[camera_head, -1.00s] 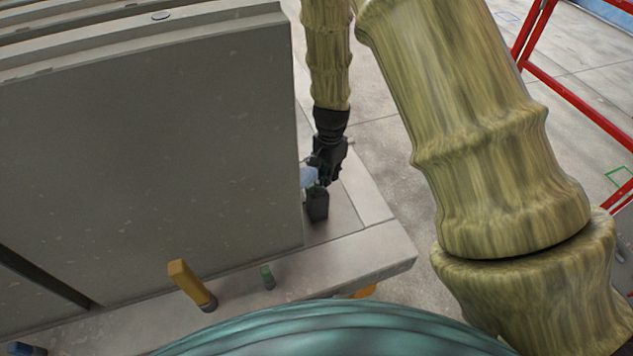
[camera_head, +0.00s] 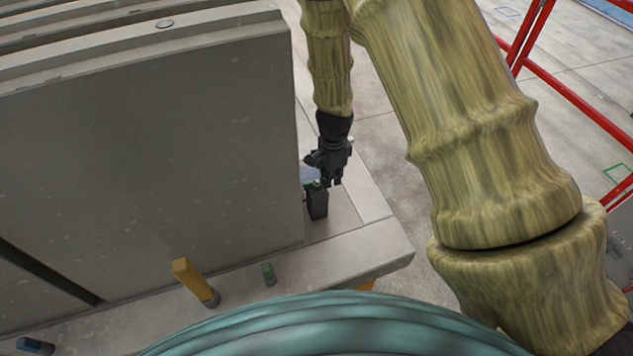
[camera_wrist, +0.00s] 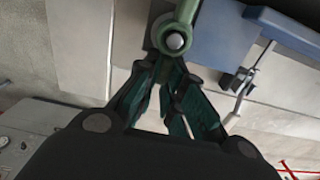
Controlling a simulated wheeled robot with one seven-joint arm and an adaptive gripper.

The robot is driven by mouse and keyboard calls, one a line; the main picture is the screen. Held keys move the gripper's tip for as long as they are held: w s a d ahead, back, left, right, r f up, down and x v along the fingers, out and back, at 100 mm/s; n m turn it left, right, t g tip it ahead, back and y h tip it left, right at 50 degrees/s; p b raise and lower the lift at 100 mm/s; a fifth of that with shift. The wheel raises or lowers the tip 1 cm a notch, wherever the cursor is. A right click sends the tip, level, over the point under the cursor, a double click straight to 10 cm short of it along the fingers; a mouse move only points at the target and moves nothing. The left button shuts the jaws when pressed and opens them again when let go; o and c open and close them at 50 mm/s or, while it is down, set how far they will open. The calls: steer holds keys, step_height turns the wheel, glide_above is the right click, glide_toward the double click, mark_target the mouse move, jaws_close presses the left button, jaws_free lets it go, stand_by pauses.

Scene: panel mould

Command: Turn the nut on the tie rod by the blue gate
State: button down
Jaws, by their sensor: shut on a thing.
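The green nut (camera_wrist: 168,37) sits on the tie rod, whose round grey end (camera_wrist: 174,41) faces the wrist camera. A green arm of the nut reaches up in the wrist view. The blue gate (camera_wrist: 222,36) is just right of it, and a small part of the gate (camera_head: 309,174) shows beside my gripper in the head view. My gripper (camera_wrist: 168,68) is shut on the nut at its near side; its fingertips hide the exact contact. In the head view my gripper (camera_head: 326,182) points down by the panel's right end and mostly hides the nut.
A tall grey panel (camera_head: 160,150) stands left of my gripper. A dark block (camera_head: 318,204) is just below it. A bent metal rod (camera_wrist: 243,88) hangs by the gate. Red rails (camera_head: 570,90) are at right.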

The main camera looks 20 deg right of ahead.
steer(key=shift+s+m, duration=0.55)
steer(key=shift+m, duration=0.65)
steer(key=c, duration=1.5)
jaws_free()
steer(key=shift+r, duration=0.1)
steer(key=shift+o, duration=0.2)
step_height(320, 180, up, 12)
steer(key=shift+a, duration=0.1)
